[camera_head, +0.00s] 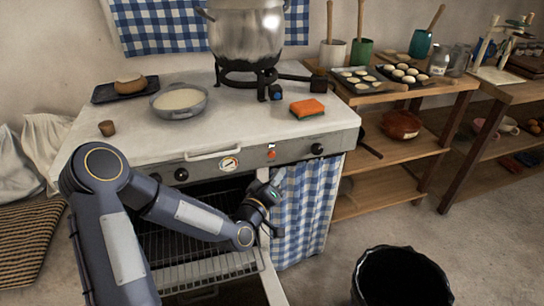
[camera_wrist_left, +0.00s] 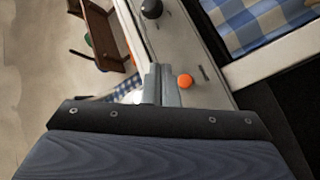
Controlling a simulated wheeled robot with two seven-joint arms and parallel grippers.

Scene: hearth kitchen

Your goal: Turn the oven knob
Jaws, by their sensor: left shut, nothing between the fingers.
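The oven's front panel (camera_head: 205,167) carries a black knob (camera_head: 181,175) on the left, a round dial gauge (camera_head: 230,163), a small orange-red button or light (camera_head: 271,154) and a black knob (camera_head: 317,148) on the right. My left gripper (camera_head: 278,178) is shut and empty, just below the panel under the orange-red part. In the left wrist view its closed fingers (camera_wrist_left: 160,72) lie beside the orange part (camera_wrist_left: 185,81), with a black knob (camera_wrist_left: 151,8) farther ahead. I cannot tell whether the fingers touch the panel. My right gripper is not in view.
The oven cavity is open, showing a wire rack (camera_head: 205,268) below my left arm. A blue checked curtain (camera_head: 302,210) hangs right of it. A pot (camera_head: 245,35), a pan (camera_head: 180,101) and a sponge (camera_head: 307,108) sit on top. A black bin (camera_head: 402,278) stands at front right.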

